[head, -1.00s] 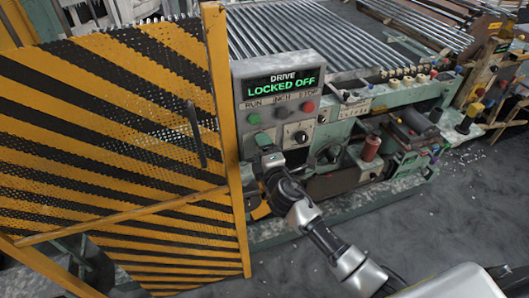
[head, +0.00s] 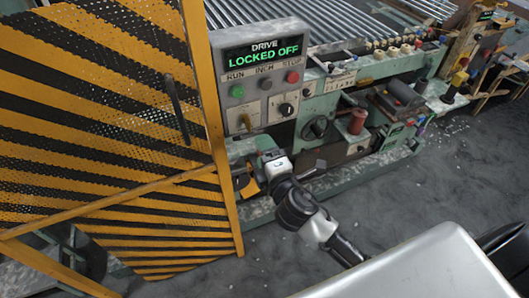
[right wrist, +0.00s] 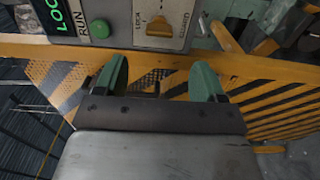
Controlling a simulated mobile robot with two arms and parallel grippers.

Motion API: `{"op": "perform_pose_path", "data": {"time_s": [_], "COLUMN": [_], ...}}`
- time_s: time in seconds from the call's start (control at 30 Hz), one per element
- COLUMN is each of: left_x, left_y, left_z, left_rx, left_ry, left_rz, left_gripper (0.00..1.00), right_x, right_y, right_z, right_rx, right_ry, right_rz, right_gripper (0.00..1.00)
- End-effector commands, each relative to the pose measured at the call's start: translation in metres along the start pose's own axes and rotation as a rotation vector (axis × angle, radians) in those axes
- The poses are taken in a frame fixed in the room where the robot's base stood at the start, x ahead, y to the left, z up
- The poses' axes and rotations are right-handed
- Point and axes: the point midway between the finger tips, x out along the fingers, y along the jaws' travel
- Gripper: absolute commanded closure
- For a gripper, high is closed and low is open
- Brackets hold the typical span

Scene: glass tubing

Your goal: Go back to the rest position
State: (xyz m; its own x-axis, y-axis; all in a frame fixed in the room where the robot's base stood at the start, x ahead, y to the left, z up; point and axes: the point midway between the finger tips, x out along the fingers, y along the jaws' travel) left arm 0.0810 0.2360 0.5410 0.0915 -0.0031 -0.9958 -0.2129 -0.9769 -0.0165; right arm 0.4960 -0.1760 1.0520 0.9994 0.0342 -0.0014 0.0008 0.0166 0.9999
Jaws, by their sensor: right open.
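My right gripper (right wrist: 160,78) is open and empty in the right wrist view, its two green fingertips apart. In the head view my right gripper (head: 248,172) is in front of and below the drive control panel (head: 262,55), beside the yellow gate post. The panel's display reads "DRIVE LOCKED OFF". A brass-coloured switch or key (head: 246,121) sits on its lower left plate, and it also shows in the right wrist view (right wrist: 159,27) beside the word LOCK. The fingertips are clear of it. My left gripper does not show.
A yellow and black striped mesh guard gate (head: 110,110) with a dark handle (head: 177,110) stands at the left, close to my right gripper. A roller machine (head: 340,20) with knobs and a red cylinder (head: 357,121) is behind. The grey floor (head: 440,180) at the right is open.

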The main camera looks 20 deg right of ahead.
Motion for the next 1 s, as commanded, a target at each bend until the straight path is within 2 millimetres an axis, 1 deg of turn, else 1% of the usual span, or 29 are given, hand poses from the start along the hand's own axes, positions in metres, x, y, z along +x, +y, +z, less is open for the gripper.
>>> {"op": "perform_pose_path", "data": {"time_s": [0.3, 0.37, 0.43, 0.47, 0.57, 0.6, 0.67, 0.7, 0.73, 0.77, 0.8, 0.87, 0.9, 0.97, 1.0], "left_x": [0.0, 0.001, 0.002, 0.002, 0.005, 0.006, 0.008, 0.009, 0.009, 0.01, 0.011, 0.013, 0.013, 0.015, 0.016], "left_y": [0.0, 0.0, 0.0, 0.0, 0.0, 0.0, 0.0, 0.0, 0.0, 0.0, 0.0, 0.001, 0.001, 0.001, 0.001], "left_z": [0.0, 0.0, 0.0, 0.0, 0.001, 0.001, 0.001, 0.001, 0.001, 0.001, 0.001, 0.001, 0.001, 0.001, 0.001], "left_rx": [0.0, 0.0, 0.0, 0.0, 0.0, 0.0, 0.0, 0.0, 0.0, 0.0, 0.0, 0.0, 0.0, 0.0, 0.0], "left_ry": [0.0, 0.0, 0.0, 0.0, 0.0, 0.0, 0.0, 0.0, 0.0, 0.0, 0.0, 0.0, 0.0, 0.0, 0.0], "left_rz": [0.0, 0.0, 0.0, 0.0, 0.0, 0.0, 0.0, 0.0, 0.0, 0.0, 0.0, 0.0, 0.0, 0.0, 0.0], "left_gripper": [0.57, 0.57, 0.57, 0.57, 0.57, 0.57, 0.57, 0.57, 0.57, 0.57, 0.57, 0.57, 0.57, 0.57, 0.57], "right_x": [0.001, 0.001, 0.002, 0.002, -0.003, -0.008, -0.02, -0.03, -0.039, -0.048, -0.063, -0.087, -0.106, -0.137, -0.158], "right_y": [-0.002, -0.011, -0.034, -0.048, -0.112, -0.142, -0.187, -0.216, -0.237, -0.258, -0.286, -0.325, -0.349, -0.384, -0.406], "right_z": [0.0, 0.001, 0.003, 0.004, 0.011, 0.014, 0.019, 0.022, 0.025, 0.027, 0.03, 0.033, 0.036, 0.038, 0.04], "right_rx": [0.002, 0.011, 0.04, 0.059, 0.148, 0.195, 0.268, 0.318, 0.357, 0.395, 0.446, 0.524, 0.574, 0.651, 0.701], "right_ry": [0.0, -0.002, -0.006, -0.009, -0.032, -0.048, -0.077, -0.101, -0.12, -0.142, -0.174, -0.227, -0.268, -0.333, -0.381], "right_rz": [-0.004, -0.023, -0.073, -0.103, -0.24, -0.305, -0.403, -0.465, -0.51, -0.556, -0.615, -0.7, -0.755, -0.833, -0.883], "right_gripper": [0.3, 0.3, 0.3, 0.3, 0.3, 0.3, 0.3, 0.3, 0.3, 0.3, 0.3, 0.3, 0.3, 0.3, 0.3]}}
